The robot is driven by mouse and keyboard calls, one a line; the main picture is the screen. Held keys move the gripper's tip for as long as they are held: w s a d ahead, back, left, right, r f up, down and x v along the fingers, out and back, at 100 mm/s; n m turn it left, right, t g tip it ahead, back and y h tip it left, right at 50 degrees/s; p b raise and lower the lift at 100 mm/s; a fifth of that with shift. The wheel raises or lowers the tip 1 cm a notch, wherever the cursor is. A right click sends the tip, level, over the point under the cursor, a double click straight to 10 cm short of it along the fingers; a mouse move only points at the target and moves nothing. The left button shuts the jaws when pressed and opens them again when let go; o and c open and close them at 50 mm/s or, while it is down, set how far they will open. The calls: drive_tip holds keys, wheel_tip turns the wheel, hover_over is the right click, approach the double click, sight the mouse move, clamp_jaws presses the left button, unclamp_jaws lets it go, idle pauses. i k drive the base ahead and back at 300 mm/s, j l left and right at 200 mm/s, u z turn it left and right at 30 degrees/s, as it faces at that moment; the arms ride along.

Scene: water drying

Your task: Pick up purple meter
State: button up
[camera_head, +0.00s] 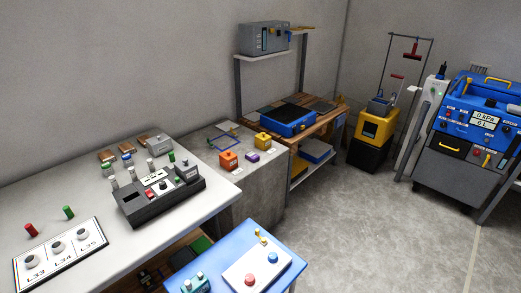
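A small purple block (252,156), which looks like the purple meter, lies on the grey concrete bench (225,178) in the middle of the view. It sits between an orange box (228,160) on its left and a yellow box (263,141) behind it to the right. It appears to lie flat, apart from both boxes. Its fine details are too small to tell. My gripper and arm are not in view.
A white table (130,228) with a dark device (158,202) stands at the left. A blue table (215,275) with a white button panel (257,267) is in front. A wooden workbench (325,118) stands behind. Grey floor (365,215) is clear at the right.

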sight(252, 156)
drive_tip(key=i+l+u, duration=0.45)
drive_tip(key=i+l, duration=0.35)
drive_tip(key=i, duration=0.15)
drive_tip(key=i+l, duration=0.25)
drive_tip(key=l, duration=0.15)
drive_tip(key=i+l+u, duration=0.1)
drive_tip(key=l, duration=0.25)
drive_tip(key=i+l+u, duration=0.1)
drive_tip(key=i+l, duration=0.3)
drive_tip(key=i+l+u, duration=0.1)
drive_tip(key=i+l, duration=0.3)
drive_tip(key=l, duration=0.2)
drive_tip(key=i+l+u, duration=0.1)
drive_tip(key=i+l, duration=0.3)
drive_tip(key=l, duration=0.15)
drive_tip(key=i+l, duration=0.15)
drive_tip(key=i+u, duration=0.05)
drive_tip(key=i, duration=0.05)
